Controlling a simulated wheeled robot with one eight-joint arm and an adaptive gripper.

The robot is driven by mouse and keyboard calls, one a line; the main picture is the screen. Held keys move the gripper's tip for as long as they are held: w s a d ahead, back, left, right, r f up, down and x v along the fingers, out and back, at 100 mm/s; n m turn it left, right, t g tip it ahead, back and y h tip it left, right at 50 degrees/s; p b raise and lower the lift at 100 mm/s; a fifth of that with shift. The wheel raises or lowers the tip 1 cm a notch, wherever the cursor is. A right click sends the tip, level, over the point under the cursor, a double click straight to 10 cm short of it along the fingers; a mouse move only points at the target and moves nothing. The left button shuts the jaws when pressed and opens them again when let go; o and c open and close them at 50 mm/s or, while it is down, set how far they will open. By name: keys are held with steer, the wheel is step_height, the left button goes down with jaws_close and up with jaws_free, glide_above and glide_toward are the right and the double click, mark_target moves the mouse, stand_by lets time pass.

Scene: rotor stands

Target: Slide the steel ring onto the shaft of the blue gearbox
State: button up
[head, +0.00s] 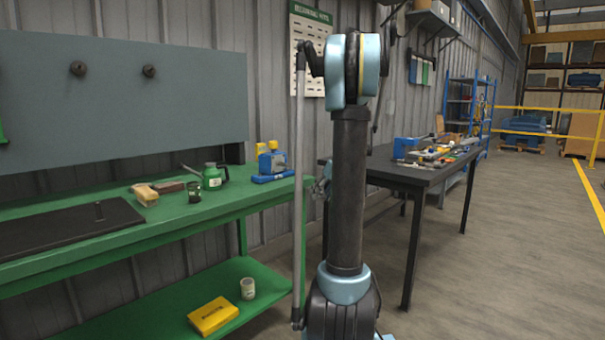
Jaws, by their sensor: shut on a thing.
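My arm stands upright in the middle of the head view, and my gripper is hidden behind it. Only a small pale part, perhaps of my wrist, shows left of the column. I see no steel ring. A blue box-like thing (405,148) stands at the left end of the dark table (400,176). Another blue thing (277,161) stands at the right end of the green bench (160,234). I cannot tell whether either is the blue gearbox, and no shaft is clear on them.
A brush, a green can (212,176) and a dark cup (194,191) stand there. A yellow box (213,316) lies on the lower shelf. The floor at right (510,260) is clear.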

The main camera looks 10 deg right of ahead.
steer(key=w+a+r+t+y, duration=0.2)
steer(key=w+a+t+y, duration=0.2)
steer(key=w+a, duration=0.1)
steer(key=m+t+y, duration=0.1)
steer(key=t+y, duration=0.1)
steer(key=t, duration=0.4)
glide_toward(287, 166)
steer(key=shift+x, duration=2.55)
steer(key=shift+x, duration=3.7)
